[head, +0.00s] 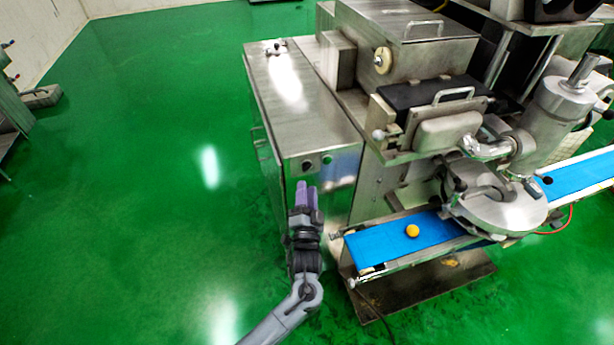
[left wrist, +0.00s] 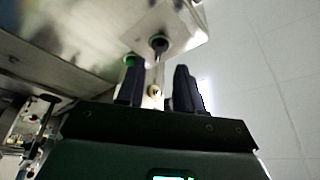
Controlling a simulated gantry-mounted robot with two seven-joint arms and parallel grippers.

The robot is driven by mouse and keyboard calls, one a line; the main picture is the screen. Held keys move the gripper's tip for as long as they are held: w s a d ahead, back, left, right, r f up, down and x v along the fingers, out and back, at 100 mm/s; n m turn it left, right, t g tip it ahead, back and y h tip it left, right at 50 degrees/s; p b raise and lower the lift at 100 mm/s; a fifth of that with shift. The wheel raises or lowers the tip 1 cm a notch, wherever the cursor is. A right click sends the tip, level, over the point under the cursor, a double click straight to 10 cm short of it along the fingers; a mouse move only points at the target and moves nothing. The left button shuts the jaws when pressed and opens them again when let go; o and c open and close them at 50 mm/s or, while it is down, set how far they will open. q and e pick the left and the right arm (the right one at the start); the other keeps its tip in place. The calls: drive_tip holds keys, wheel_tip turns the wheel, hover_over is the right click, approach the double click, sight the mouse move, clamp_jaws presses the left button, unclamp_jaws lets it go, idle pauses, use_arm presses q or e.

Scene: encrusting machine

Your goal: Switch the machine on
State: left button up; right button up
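The steel machine (head: 300,110) has a small front panel with a dark round knob (head: 306,166) and a green button (head: 328,160) to its right. My left gripper (head: 306,188) is just below and in front of this panel, its fingers pointing toward the machine. In the left wrist view, its two dark fingers (left wrist: 158,85) stand apart with nothing between them. The dark knob (left wrist: 159,45) shows beyond the gap, and the green button (left wrist: 130,61) is partly hidden behind the left finger. I see no contact with either control. My right gripper is not in view.
A blue conveyor belt (head: 380,246) carrying a yellow-orange ball (head: 412,231) sticks out to the right of my left gripper. A round steel unit (head: 495,208) stands over the belt. The green floor (head: 150,200) to the left is clear.

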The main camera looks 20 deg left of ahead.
sight(307, 170)
use_arm(q)
drive_tip(key=shift+x, duration=2.85)
drive_tip(key=shift+c, duration=0.3)
clamp_jaws()
